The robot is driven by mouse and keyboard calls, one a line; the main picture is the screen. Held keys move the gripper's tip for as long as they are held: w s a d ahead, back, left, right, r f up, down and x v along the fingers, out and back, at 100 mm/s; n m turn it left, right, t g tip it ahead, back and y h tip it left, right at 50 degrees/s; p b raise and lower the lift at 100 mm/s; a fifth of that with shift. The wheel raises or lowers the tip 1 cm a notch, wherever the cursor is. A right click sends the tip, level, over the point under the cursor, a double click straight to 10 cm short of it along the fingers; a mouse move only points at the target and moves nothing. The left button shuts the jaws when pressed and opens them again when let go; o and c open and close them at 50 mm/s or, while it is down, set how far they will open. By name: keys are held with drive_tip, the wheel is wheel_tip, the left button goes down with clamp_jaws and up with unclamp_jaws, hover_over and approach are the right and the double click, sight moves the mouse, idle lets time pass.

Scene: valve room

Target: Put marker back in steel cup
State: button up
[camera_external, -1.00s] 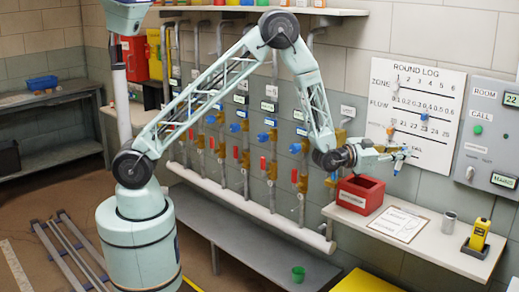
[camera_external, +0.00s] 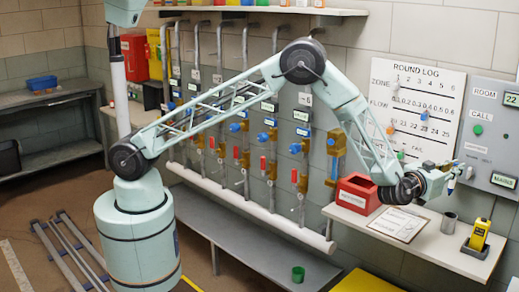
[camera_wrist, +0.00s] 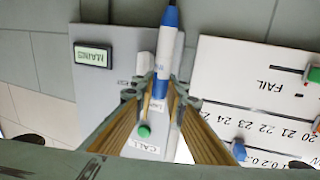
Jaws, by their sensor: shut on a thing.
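My gripper (camera_external: 451,174) is at the right, in front of the wall panel and above the shelf. It is shut on a marker (camera_wrist: 167,50) with a blue end and a white barrel. In the wrist view the marker sticks out past the fingertips. In the external view the marker (camera_external: 452,183) is small at the fingertips. The steel cup (camera_external: 449,222) stands upright on the shelf below my gripper and to the right of the clipboard. The marker is well above the cup and apart from it. The cup's inside cannot be made out.
On the shelf (camera_external: 432,248) are a red box (camera_external: 352,196), a clipboard (camera_external: 400,224) and a yellow device (camera_external: 478,237) in a dark holder right of the cup. The round log board (camera_external: 430,90) and grey control panel (camera_external: 492,150) are on the wall behind.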

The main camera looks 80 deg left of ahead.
drive_tip(key=shift+w+d+f+n, duration=0.1)
drive_tip(key=shift+w+d+n, duration=0.1)
drive_tip(key=shift+d, duration=0.35)
drive_tip(key=shift+w+d+n, duration=0.1)
drive_tip(key=shift+w+d, duration=0.1)
drive_tip(key=shift+d, duration=0.35)
drive_tip(key=shift+f, duration=0.25)
wheel_tip(320, 180, down, 10)
drive_tip(key=b, duration=0.3)
drive_tip(key=shift+b, duration=0.35)
idle(0.8)
idle(0.7)
drive_tip(key=o, duration=0.8)
drive_tip(key=shift+c, duration=0.2)
drive_tip(key=shift+s, duration=0.15)
drive_tip(key=v, duration=1.1)
drive_tip(key=shift+s+d, duration=0.25)
drive_tip(key=shift+s, duration=0.05)
drive_tip(key=shift+r, duration=0.1)
idle(0.4)
